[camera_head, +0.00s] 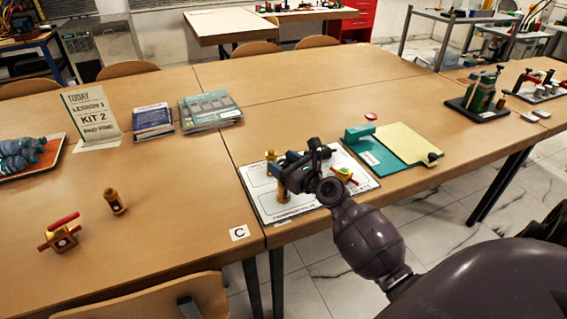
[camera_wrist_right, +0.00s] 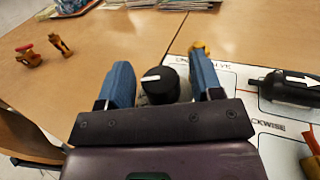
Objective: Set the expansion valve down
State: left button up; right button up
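What looks like the expansion valve has a black knob with a white mark, seen between my right fingers in the wrist view (camera_wrist_right: 162,80). A brass body (camera_head: 284,191) shows below the right gripper in the head view, at the white printed board (camera_head: 262,203). My right gripper (camera_head: 287,170) has its blue fingers on either side of the knob, apart from each other. Contact with the valve is unclear, and whether its base touches the board is hidden. My left gripper is not in view.
On the board are another brass fitting (camera_head: 271,156), a black cylinder with a white arrow (camera_wrist_right: 292,90) and a red-handled brass valve (camera_head: 343,175). Another red-handled valve (camera_head: 60,237) and a brass fitting (camera_head: 115,203) stand left, with clear tabletop around.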

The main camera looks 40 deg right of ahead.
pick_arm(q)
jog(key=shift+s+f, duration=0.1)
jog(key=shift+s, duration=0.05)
pick_arm(e)
jog(key=shift+r, duration=0.25)
jog(key=s+d, duration=0.2)
jog(key=s, duration=0.8)
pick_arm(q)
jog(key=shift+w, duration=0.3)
pick_arm(e)
jog(key=s+a+f+n+g+h, duration=0.1)
jog(key=s+a+f+n, duration=0.3)
jog(key=n, duration=0.7)
jog(key=s+a+f+n+g+h, duration=0.1)
jog(key=s+a+f+n+g, duration=0.2)
jog(key=s+f+n, duration=0.5)
jog(key=s+a+f+n+g, duration=0.2)
jog(key=s+a+f+n, duration=0.4)
jog(key=n, duration=1)
jog(key=shift+s+g+h, duration=0.4)
jog(key=shift+s, duration=0.5)
